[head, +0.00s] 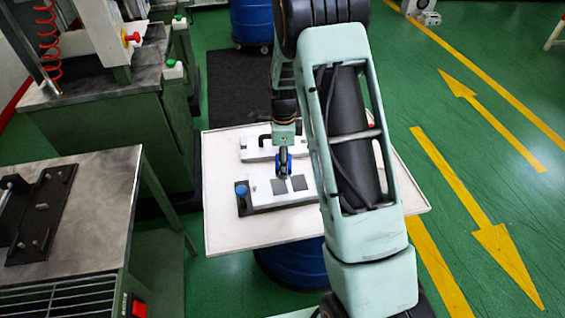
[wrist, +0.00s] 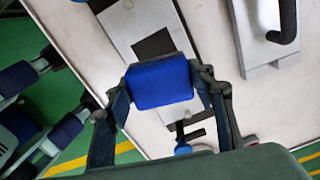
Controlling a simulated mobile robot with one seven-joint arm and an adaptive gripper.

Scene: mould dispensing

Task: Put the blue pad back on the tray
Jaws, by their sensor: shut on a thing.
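My gripper (head: 283,163) is shut on the blue pad, which shows large between its two fingers in the wrist view (wrist: 160,83). In the head view only a small part of the pad shows beside the fingers. The pad is over a white plate (wrist: 127,25) with dark square patches; its height above the plate is hard to tell. The same white plate (head: 262,190) lies on a pale rimmed board, which looks like the tray (head: 225,228). My arm hides the right part of the plate in the head view.
A second white block with a black handle (wrist: 288,20) lies beyond the plate. A blue knob (head: 241,190) stands at the plate's left end. Another small blue piece (wrist: 183,148) is at its other end. The board's front left is bare. A metal bench (head: 100,190) stands left.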

